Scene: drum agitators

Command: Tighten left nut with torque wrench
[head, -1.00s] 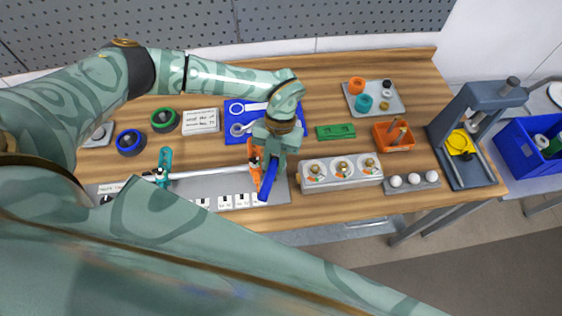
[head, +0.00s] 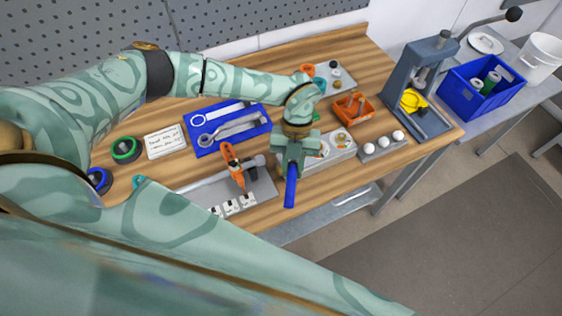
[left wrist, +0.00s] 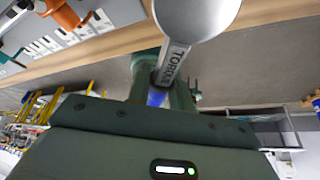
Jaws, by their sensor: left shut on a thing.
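My left gripper (head: 290,165) is shut on the torque wrench. Its blue handle (head: 290,187) sticks out towards the front edge of the table. In the left wrist view, the wrench's grey shaft (left wrist: 171,66) reads TORQUE and its large round end (left wrist: 197,14) is close to the camera. The light grey nut block (head: 335,154) lies just right of the gripper and is partly covered by it. A nut (head: 341,138) shows at its right; the left nut is hidden or unclear behind my arm. My right gripper is not in view.
A blue tray (head: 235,139) of spanners lies behind. To the right are an orange bin (head: 353,108), white balls (head: 383,142) and a press (head: 416,85).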

